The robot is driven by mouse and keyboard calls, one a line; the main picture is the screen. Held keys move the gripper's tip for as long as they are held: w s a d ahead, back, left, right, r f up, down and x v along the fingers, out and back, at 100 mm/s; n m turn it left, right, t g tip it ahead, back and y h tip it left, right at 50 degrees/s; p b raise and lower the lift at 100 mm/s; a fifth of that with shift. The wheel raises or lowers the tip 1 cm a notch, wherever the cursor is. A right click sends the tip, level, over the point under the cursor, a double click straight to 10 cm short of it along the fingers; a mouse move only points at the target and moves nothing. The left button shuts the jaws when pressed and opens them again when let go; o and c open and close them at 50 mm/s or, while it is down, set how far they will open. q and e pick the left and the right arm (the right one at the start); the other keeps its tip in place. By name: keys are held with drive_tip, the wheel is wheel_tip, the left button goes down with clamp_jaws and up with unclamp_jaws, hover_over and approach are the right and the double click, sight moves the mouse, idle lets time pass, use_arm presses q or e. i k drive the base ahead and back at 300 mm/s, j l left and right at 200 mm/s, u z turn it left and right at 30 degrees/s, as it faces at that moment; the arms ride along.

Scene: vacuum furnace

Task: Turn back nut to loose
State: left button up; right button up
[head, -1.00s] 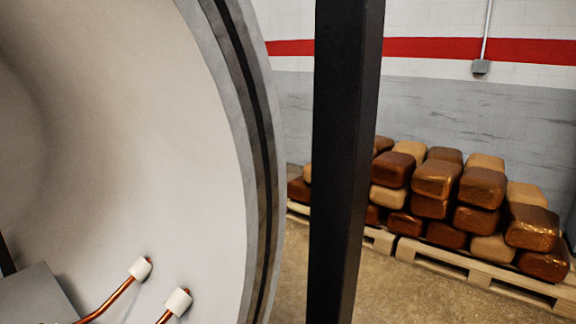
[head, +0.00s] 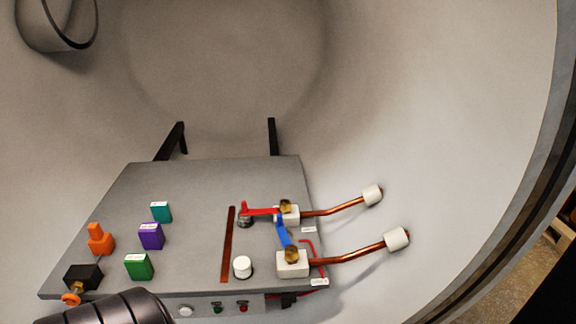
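The back nut (head: 286,205) is brass and sits on the back white terminal block (head: 287,217), at the far right of the grey plate in the head view. A red strip (head: 260,211) runs left from beside it. A second brass nut (head: 291,254) sits on the front white block (head: 292,266), with a blue strip (head: 282,233) leading up from it toward the back block. Whether the back nut is tight cannot be told. A dark ribbed part, apparently of my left arm, shows at the bottom left. No fingertips of either gripper are in view.
The grey plate (head: 195,190) lies inside the round pale furnace chamber (head: 440,110). Copper rods (head: 345,258) run right from the blocks to white insulators. Green, purple and teal blocks, an orange part (head: 100,240) and a white knob (head: 242,267) stand on the plate. Buttons line its front.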

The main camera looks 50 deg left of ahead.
sight(286, 204)
drive_tip(key=u, duration=1.45)
